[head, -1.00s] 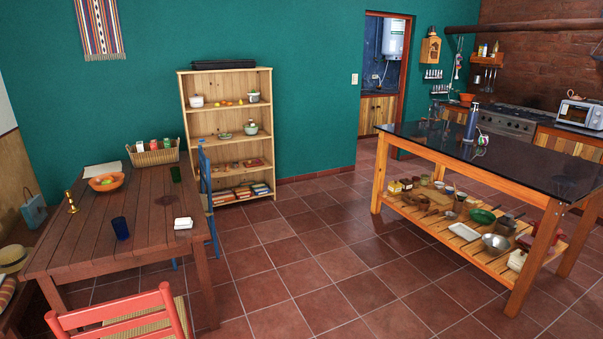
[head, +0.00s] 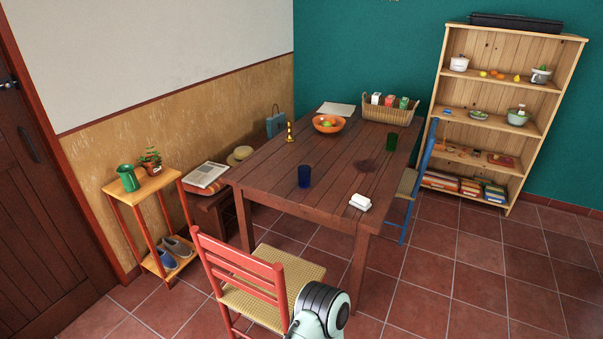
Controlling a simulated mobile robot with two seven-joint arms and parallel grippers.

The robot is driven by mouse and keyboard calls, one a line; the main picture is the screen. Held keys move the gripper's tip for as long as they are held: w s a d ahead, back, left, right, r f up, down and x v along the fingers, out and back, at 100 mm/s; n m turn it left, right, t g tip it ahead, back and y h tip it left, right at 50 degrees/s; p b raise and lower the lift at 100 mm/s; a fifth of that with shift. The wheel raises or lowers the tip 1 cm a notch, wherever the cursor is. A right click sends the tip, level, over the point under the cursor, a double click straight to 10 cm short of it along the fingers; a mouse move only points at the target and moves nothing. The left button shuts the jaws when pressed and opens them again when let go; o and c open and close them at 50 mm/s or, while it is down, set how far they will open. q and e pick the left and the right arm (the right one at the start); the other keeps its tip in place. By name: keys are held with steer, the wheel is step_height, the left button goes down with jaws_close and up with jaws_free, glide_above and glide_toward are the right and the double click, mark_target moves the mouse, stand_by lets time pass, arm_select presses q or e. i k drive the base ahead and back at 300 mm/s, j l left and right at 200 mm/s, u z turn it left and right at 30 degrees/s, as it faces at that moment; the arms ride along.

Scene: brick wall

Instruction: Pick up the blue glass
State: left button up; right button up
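The blue glass (head: 304,177) stands upright on the near part of the brown wooden table (head: 270,169), left of a white butter dish or similar white object (head: 360,202). A green glass (head: 391,142) stands farther back on the right side of the table. Part of my own arm shows at the bottom centre, in front of the red chair. Neither gripper is visible.
A red chair (head: 240,262) with a woven seat stands at the table's near side; a blue chair (head: 424,165) is at its right. An orange bowl (head: 328,125), candlestick (head: 290,132) and basket (head: 391,113) are on the table. Floor is clear at right.

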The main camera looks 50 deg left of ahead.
mark_target(304, 177)
steer(key=i+u, duration=0.25)
steer(key=u, duration=0.2)
steer(key=i+l+u, duration=0.2)
steer(key=u, duration=0.25)
steer(key=i+l+u, duration=0.25)
steer(key=u, duration=0.25)
steer(key=i+l+u, duration=0.15)
steer(key=u, duration=0.3)
steer(key=i+l+u, duration=0.2)
steer(key=u, duration=0.25)
steer(key=i+l+u, duration=0.1)
steer(key=l+u, duration=0.15)
steer(key=u, duration=0.2)
